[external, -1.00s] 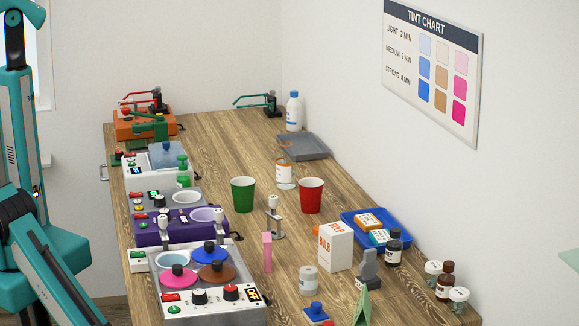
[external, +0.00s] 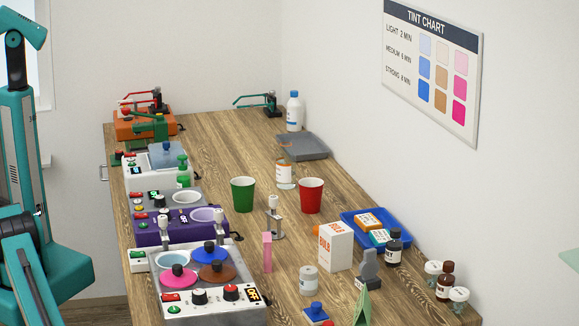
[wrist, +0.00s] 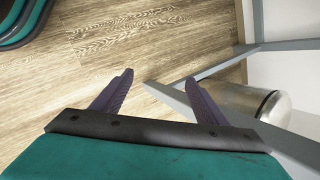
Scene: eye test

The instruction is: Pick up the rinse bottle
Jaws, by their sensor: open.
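A white bottle with a blue-marked label (external: 294,112) stands upright at the back right of the worktop, by the wall. A clear bottle with a white label and an orange top (external: 285,175) stands nearer, behind the red cup. I cannot read either label, so I cannot tell for certain which is the rinse bottle. My gripper (wrist: 160,77) shows in the wrist view with its two purple fingers apart and nothing between them. It points at the floor, away from both bottles. In the external view my arm is at the left edge, and the gripper is out of sight.
A green cup (external: 243,195) and a red cup (external: 311,196) flank the clear bottle's front. A grey tray (external: 306,150) lies near the white bottle. Appliances line the left side. The wrist view shows wooden floor (wrist: 150,45), a metal bin (wrist: 240,98) and grey bars.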

